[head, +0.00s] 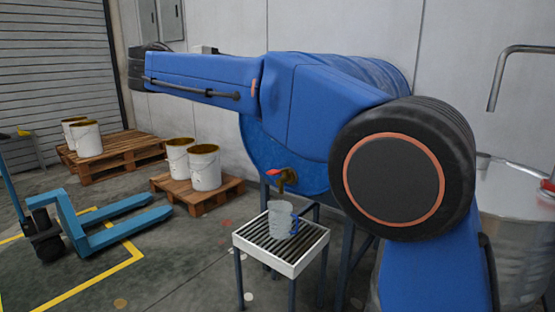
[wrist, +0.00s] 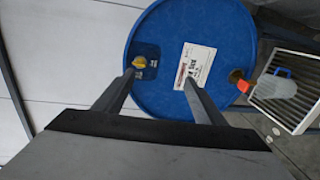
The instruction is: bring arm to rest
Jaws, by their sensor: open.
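My gripper (wrist: 160,78) shows in the wrist view with its two fingers apart and nothing between them. Beyond the fingers is the round end of a blue drum (wrist: 220,30), with a white label and a yellow cap. My blue arm stretches across the head view from right to left, in front of part of the drum (head: 255,145). I cannot make out the gripper's fingers in the head view.
A brass tap with a red handle (head: 283,176) is on the drum. A clear jug with a blue handle (head: 281,220) stands on a slatted stand (head: 262,256) below. White buckets (head: 204,168) stand on pallets; a blue pallet truck (head: 90,238) is at left. A metal vat (head: 515,225) is at right.

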